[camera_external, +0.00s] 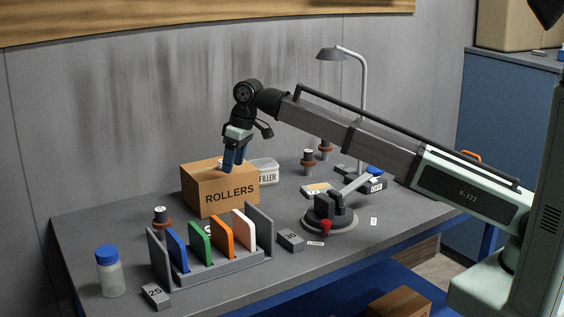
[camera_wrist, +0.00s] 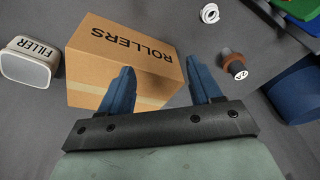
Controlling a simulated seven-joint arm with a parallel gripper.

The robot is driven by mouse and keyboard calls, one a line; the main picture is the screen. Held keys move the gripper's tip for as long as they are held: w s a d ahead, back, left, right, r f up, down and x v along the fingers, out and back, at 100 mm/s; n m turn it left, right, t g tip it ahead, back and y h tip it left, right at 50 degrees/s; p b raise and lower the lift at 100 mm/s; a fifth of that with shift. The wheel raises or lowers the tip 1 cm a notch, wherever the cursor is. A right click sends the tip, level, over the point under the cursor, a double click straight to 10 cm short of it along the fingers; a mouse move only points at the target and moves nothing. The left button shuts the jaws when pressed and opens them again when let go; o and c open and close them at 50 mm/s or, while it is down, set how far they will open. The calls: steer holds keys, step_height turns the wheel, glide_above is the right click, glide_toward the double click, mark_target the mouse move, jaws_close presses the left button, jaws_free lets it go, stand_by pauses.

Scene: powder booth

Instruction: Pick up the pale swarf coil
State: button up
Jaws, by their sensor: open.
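A small pale ring-shaped piece, which looks like the pale swarf coil (camera_wrist: 209,13), lies on the grey table at the top of the wrist view. In the external view only a bit of white (camera_external: 208,230) shows there, mostly hidden behind the rack of coloured panels. My gripper (camera_external: 230,168) points down over the ROLLERS box (camera_external: 205,197), away from the coil. In the wrist view my gripper (camera_wrist: 162,68) has its two blue fingers apart, with nothing held between them; the box lies below them.
The rack (camera_external: 215,273) with upright coloured panels stands in front of the coil. A brown spool (camera_wrist: 232,63) is near the coil. The FILLER tub (camera_external: 265,171) sits beside the box. A blue-capped bottle (camera_external: 110,272) and grey weights (camera_external: 290,240) stand around the rack.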

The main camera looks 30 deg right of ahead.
steer(key=m, duration=0.2)
steer(key=m+g+h, duration=0.2)
steer(key=m, duration=2.1)
glide_above(255, 214)
steer(key=f, duration=1)
steer(key=shift+w+d+f, duration=0.25)
steer(key=shift+w, duration=0.05)
steer(key=shift+s+a+f, duration=0.1)
steer(key=shift+s+f, duration=0.1)
steer(key=shift+f, duration=0.5)
steer(key=shift+s+a+f, duration=0.1)
steer(key=shift+a+f, duration=0.1)
steer(key=shift+f, duration=1.7)
steer(key=shift+c, duration=0.3)
